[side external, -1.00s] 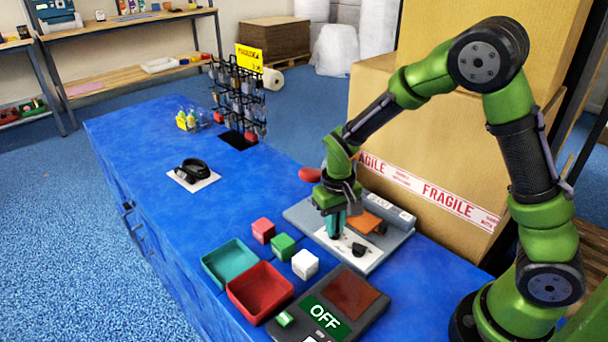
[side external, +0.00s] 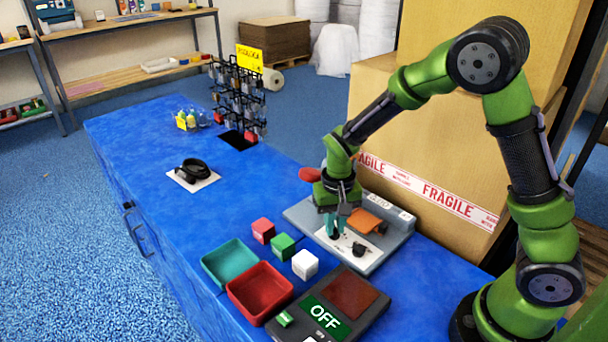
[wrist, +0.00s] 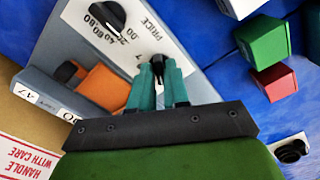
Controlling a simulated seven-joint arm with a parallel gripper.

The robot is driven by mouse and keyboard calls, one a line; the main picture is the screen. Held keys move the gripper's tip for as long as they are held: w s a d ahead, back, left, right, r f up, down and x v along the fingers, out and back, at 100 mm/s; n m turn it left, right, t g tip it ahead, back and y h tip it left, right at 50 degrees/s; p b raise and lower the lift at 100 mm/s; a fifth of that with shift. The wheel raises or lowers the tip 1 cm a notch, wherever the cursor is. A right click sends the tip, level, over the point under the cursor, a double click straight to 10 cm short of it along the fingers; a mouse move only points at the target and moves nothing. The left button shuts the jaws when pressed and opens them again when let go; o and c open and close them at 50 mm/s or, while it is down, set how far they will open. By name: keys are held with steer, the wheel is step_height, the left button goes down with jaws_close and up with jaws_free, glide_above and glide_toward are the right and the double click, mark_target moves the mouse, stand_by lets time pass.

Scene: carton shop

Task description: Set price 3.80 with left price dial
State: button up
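A grey console (side external: 298,217) with a white price plate carries two black dials. In the side view, my gripper (side external: 334,236) is low over the left black dial (side external: 333,236), with the other black dial (side external: 359,249) nearby. In the wrist view, my teal fingers (wrist: 158,68) close on either side of the black dial (wrist: 157,65) and seem to touch it. The other dial (wrist: 107,15) stands free beside printed numbers such as 40, 60, 80 and .00, near the word PRICE. The held dial's reading is hidden by the fingers.
An orange dispenser (side external: 368,221) sits on the console behind the dials. Red (side external: 263,230), green (side external: 283,247) and white (side external: 305,263) cubes, teal and red trays, and a device (side external: 350,292) showing OFF stand in front. A large carton (side external: 440,150) is behind.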

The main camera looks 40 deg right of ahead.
steer(key=o, duration=0.3)
step_height(320, 180, up, 17)
stand_by(0.6)
steer(key=s+r+n+t+y, duration=0.1)
steer(key=s+r+t, duration=0.1)
steer(key=s, duration=0.5)
steer(key=s+r+n+t+y, duration=0.1)
steer(key=s+r+t, duration=0.1)
steer(key=s+t, duration=0.3)
steer(key=shift+s+a+r, duration=0.15)
steer(key=shift+s+a, duration=0.3)
steer(key=shift+s, duration=0.8)
